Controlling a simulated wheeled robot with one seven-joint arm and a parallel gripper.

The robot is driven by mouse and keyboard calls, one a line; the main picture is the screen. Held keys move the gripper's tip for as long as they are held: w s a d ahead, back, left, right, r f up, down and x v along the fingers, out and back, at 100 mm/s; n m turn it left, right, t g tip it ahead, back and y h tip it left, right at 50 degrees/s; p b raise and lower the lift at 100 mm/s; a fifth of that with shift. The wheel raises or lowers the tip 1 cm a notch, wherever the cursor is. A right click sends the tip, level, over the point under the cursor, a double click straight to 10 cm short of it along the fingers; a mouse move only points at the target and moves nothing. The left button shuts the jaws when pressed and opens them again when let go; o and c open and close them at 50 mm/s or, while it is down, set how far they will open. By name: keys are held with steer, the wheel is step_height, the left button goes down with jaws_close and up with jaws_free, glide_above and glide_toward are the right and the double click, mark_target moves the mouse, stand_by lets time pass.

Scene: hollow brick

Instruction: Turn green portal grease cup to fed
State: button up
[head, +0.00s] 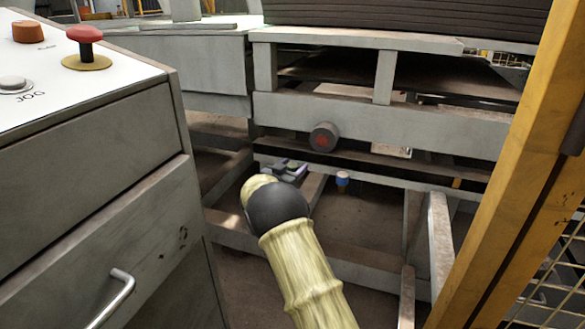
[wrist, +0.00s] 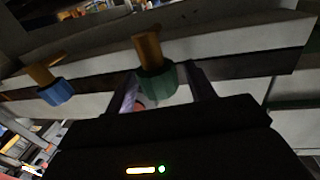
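In the wrist view, the green grease cup (wrist: 156,82) hangs on a brass-coloured stem under a grey beam. My gripper (wrist: 163,88) is open, with one finger on each side of the green cup. A gap shows between the cup and the right finger; I cannot tell whether the left finger touches it. In the head view my gripper (head: 290,168) is small, low at the grey frame beyond my arm's black joint. I cannot make out the green cup there.
A blue cup (wrist: 56,91) on a similar stem is left of the green one; it also shows in the head view (head: 342,178). A grey cylinder with a red face (head: 323,137) sits above. A control cabinet (head: 90,150) is left, a yellow post (head: 510,170) right.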

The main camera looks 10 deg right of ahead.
steer(key=shift+s, duration=0.1)
steer(key=p+v, duration=0.4)
steer(key=v, duration=0.8)
steer(key=shift+p, duration=0.35)
